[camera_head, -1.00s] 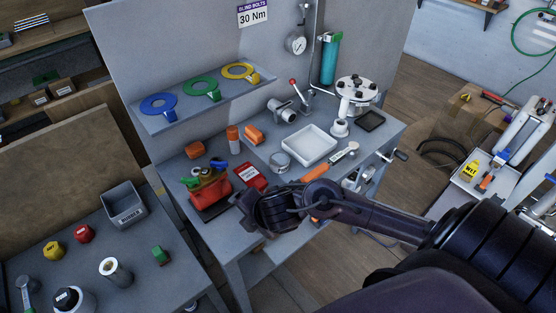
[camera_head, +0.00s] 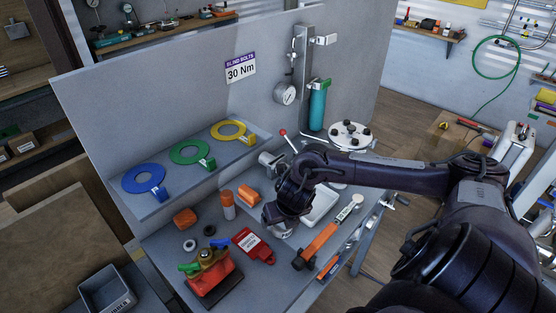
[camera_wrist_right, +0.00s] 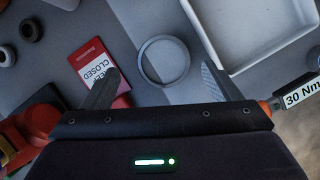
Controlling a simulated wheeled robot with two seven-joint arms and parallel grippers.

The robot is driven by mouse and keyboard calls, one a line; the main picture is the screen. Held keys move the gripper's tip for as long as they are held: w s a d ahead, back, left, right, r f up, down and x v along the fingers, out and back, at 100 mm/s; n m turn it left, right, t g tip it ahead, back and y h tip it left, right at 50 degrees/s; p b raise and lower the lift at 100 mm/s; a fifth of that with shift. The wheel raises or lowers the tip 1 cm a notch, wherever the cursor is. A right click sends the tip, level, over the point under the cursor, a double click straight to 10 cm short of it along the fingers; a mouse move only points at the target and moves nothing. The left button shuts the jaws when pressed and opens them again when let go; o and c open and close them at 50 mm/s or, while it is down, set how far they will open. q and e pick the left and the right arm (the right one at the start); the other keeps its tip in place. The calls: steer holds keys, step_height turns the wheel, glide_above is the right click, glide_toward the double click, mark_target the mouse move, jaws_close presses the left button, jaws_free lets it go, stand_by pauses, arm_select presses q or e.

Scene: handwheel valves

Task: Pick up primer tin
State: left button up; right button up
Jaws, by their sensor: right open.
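A round grey tin with a raised rim (camera_wrist_right: 164,61), which I take for the primer tin, stands upright on the grey bench; no label on it is readable. In the head view the tin (camera_head: 281,231) is mostly hidden under my right gripper (camera_head: 285,212). In the right wrist view my right gripper (camera_wrist_right: 161,72) is open, with one finger to each side of the tin. Whether either finger touches it I cannot tell. My left gripper is not in view.
A white tray (camera_head: 321,207) is close to the right of the tin. A red "closed" tag (camera_head: 254,246) and a red valve (camera_head: 211,270) lie to its left. A torque wrench with an orange handle (camera_head: 319,243) lies to the right. Orange blocks (camera_head: 248,195) are behind.

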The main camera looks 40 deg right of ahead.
mark_target(282, 224)
steer(key=shift+s+d+f, duration=0.1)
steer(key=shift+s+f, duration=0.05)
steer(key=shift+f, duration=0.3)
steer(key=p+x, duration=0.1)
steer(key=x, duration=0.2)
steer(key=shift+d+f, duration=0.15)
steer(key=shift+f, duration=0.45)
steer(key=shift+w, duration=0.25)
steer(key=shift+s, duration=0.1)
steer(key=shift+c, duration=0.3)
steer(key=c, duration=1)
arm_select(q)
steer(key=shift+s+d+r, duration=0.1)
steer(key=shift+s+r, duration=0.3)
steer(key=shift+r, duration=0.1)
arm_select(e)
steer(key=shift+c, duration=0.4)
steer(key=shift+r, duration=0.1)
